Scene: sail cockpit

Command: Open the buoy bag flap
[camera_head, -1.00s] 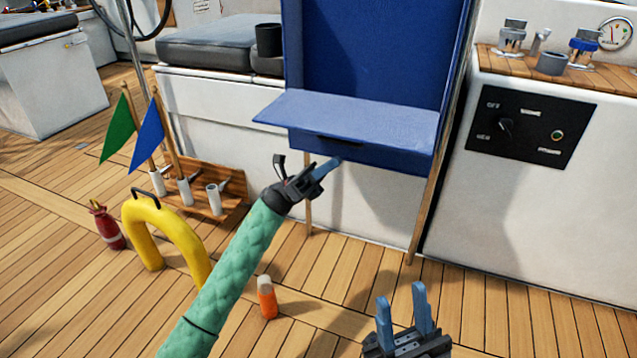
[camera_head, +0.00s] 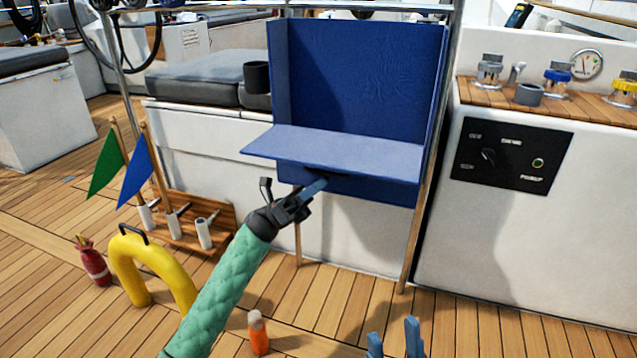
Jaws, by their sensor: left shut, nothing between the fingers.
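The blue buoy bag (camera_head: 360,75) hangs at the cockpit side, with a tall back panel. Its lighter blue flap (camera_head: 340,150) sticks out toward me, about level, across the lower part of the bag. My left gripper (camera_head: 320,184) is shut and empty, its fingertips just under the flap's front edge, by the bag's lower front. I cannot tell whether they touch it. My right gripper (camera_head: 393,338) is at the bottom edge, its two blue fingers apart and nothing between them; the rest of it is cut off.
A yellow horseshoe buoy (camera_head: 158,268), a red extinguisher (camera_head: 94,264) and an orange bottle (camera_head: 258,334) stand on the deck at left. A rack (camera_head: 190,228) holds green and blue flags. A white console with a black switch panel (camera_head: 511,156) is at right.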

